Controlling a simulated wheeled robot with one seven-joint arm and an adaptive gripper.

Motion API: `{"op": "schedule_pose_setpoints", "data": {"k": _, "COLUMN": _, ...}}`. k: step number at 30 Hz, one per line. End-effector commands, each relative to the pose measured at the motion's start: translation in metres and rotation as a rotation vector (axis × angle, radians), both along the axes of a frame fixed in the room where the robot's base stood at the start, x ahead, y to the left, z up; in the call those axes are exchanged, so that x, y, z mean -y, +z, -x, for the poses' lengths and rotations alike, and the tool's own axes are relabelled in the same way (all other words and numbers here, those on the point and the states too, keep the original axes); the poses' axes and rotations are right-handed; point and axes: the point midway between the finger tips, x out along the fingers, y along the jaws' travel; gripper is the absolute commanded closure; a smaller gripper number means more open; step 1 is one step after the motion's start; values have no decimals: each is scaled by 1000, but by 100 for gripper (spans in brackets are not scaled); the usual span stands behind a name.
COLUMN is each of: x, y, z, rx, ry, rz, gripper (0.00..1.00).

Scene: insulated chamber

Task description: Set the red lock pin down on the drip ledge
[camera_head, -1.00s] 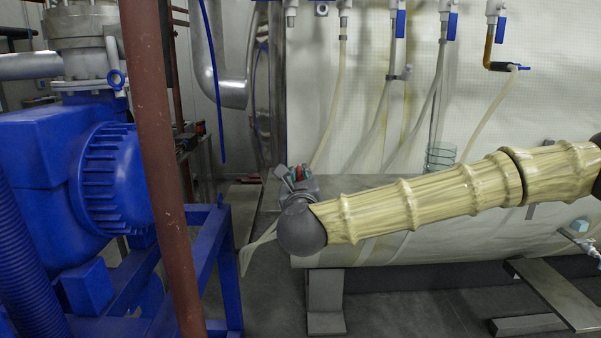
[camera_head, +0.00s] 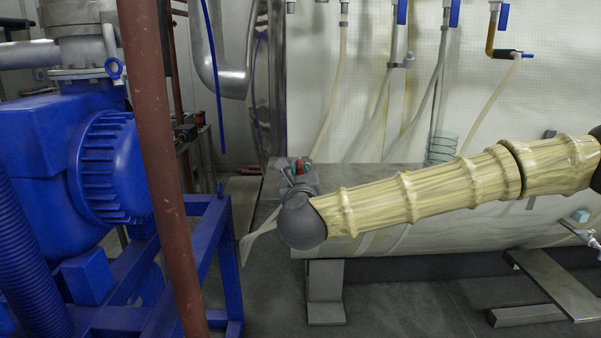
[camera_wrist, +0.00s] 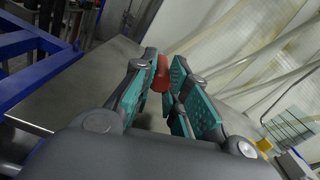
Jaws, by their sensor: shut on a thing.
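The red lock pin (camera_wrist: 162,73) is between the fingertips of my gripper (camera_wrist: 164,82) in the wrist view, and the gripper is shut on it. In the head view the pin (camera_head: 299,166) is a small red spot in my gripper (camera_head: 298,172), which is partly hidden by my wrist. The drip ledge (camera_head: 375,176) looks like the flat grey shelf along the pale chamber wall. In the wrist view, the ledge (camera_wrist: 95,78) spreads out behind and below the fingers. My gripper is at its left end. I cannot tell the gap between pin and ledge.
A glass coil or jar (camera_head: 440,148) stands on the ledge to the right, behind my arm. Hoses (camera_head: 337,85) hang along the chamber wall. A blue pump (camera_head: 70,170) and its blue frame (camera_head: 215,250) stand at left. The ledge's left part looks clear.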

Motion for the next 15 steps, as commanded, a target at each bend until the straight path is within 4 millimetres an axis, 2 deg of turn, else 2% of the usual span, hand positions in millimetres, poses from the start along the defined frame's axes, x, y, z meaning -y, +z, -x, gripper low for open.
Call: {"op": "schedule_pose_setpoints", "data": {"k": 15, "x": 0, "y": -8, "z": 0, "rx": 0, "ry": 0, "rz": 0, "gripper": 100}}
